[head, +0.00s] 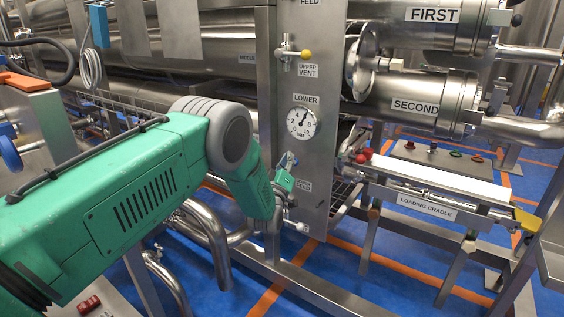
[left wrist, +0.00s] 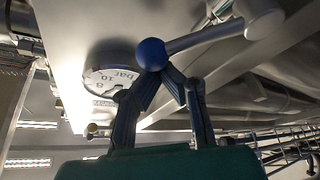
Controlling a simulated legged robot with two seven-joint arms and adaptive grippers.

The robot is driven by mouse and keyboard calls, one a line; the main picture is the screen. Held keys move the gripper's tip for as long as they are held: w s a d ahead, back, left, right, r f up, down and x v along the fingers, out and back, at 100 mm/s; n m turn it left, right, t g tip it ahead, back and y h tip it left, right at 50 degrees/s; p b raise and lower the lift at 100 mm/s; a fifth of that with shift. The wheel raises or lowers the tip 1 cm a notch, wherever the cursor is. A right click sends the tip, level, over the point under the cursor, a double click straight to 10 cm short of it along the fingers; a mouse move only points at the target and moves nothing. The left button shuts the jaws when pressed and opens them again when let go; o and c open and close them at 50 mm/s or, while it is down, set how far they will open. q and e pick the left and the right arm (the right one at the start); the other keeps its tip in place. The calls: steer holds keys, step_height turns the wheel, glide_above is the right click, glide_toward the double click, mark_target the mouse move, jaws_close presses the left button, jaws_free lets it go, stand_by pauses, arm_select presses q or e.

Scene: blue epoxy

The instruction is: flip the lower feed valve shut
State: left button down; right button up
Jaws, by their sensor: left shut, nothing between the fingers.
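The lower feed valve shows in the left wrist view as a metal lever (left wrist: 205,38) ending in a blue ball knob (left wrist: 152,54). The lever runs from the knob up and right to its hub. My left gripper (left wrist: 168,72) is shut and empty, its dark fingertips together right at the knob. I cannot tell if they touch it. In the head view my left gripper (head: 288,163) is small and partly hidden at the panel's lower left, under the gauge. My right gripper is not in view.
The steel panel (head: 308,80) carries a round pressure gauge (head: 301,122) and the upper vent valve with a yellow knob (head: 306,54). A loading cradle (head: 427,207) stands at the right. Pipes (head: 207,235) run below my left arm.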

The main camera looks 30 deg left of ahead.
arm_select(q)
steer(key=d+f+m+t+h+b, duration=0.1)
steer(key=d+f+m+h+b, duration=0.3)
steer(key=m, duration=0.6)
steer(key=shift+s+d+f+m+t+h, duration=0.2)
steer(key=shift+d+f+m+t+h, duration=0.15)
steer(key=shift+f+h, duration=0.55)
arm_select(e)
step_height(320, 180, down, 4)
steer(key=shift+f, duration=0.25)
arm_select(q)
steer(key=shift+f, duration=0.2)
